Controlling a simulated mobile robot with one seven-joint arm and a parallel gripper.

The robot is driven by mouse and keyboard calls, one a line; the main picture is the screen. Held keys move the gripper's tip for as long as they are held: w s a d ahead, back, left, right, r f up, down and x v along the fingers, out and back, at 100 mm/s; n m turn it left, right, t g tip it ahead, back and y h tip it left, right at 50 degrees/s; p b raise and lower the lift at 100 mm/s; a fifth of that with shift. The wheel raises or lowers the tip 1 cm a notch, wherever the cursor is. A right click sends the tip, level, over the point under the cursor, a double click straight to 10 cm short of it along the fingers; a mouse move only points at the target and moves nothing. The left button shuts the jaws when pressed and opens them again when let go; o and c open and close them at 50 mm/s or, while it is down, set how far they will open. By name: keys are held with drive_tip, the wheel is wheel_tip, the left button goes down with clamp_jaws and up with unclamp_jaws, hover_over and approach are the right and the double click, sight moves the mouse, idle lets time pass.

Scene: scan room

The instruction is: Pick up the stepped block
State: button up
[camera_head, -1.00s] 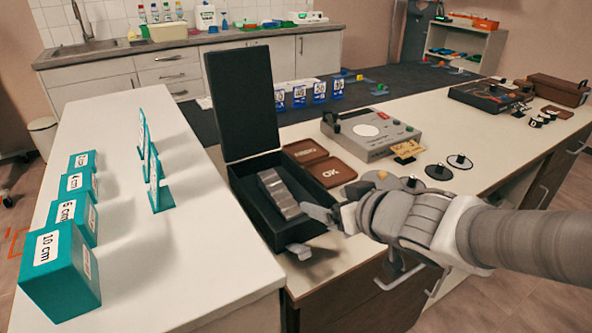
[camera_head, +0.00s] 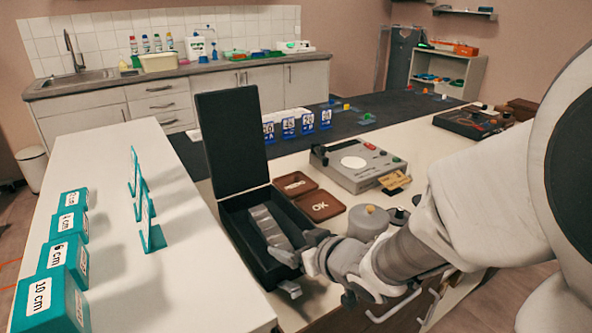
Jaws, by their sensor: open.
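The stepped block (camera_head: 270,226) is grey and ribbed with several steps. It lies inside the open black case (camera_head: 238,222), whose lid (camera_head: 231,135) stands upright at the back. My gripper (camera_head: 288,274) is open at the front right edge of the case, with its fingers apart. One finger is close to the near end of the block; I cannot tell whether it touches. The fingers are not closed on the block, and its near end is partly hidden by the gripper.
Teal blocks (camera_head: 50,298) with centimetre labels and teal stands (camera_head: 152,238) occupy the left white counter. Brown trays (camera_head: 318,204), one marked OK, lie right of the case. A grey device (camera_head: 357,167) stands behind them. The upright lid is a tall obstacle.

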sight(272, 231)
drive_tip(key=shift+w+a+p, duration=0.35)
drive_tip(key=shift+w+p, duration=0.1)
drive_tip(key=shift+p, duration=1.15)
drive_tip(key=shift+w+f+p, duration=0.2)
drive_tip(key=shift+f+p, duration=0.1)
drive_tip(key=shift+p, duration=0.9)
drive_tip(key=b+x, duration=0.1)
drive_tip(key=x, duration=0.3)
drive_tip(key=shift+w+f, duration=0.1)
drive_tip(key=shift+f, duration=0.15)
drive_tip(key=shift+w+r+b+x, duration=0.1)
drive_tip(key=shift+b+x, duration=0.1)
drive_tip(key=shift+x, duration=0.8)
drive_tip(key=shift+w+r+b+x, duration=0.1)
drive_tip(key=shift+r+b+x, duration=0.05)
drive_tip(key=shift+x, duration=0.85)
drive_tip(key=shift+w+r+b+x, duration=0.1)
drive_tip(key=shift+w+b+x, duration=0.1)
drive_tip(key=shift+x, duration=0.8)
drive_tip(key=shift+s+d+r, duration=0.1)
clamp_jaws()
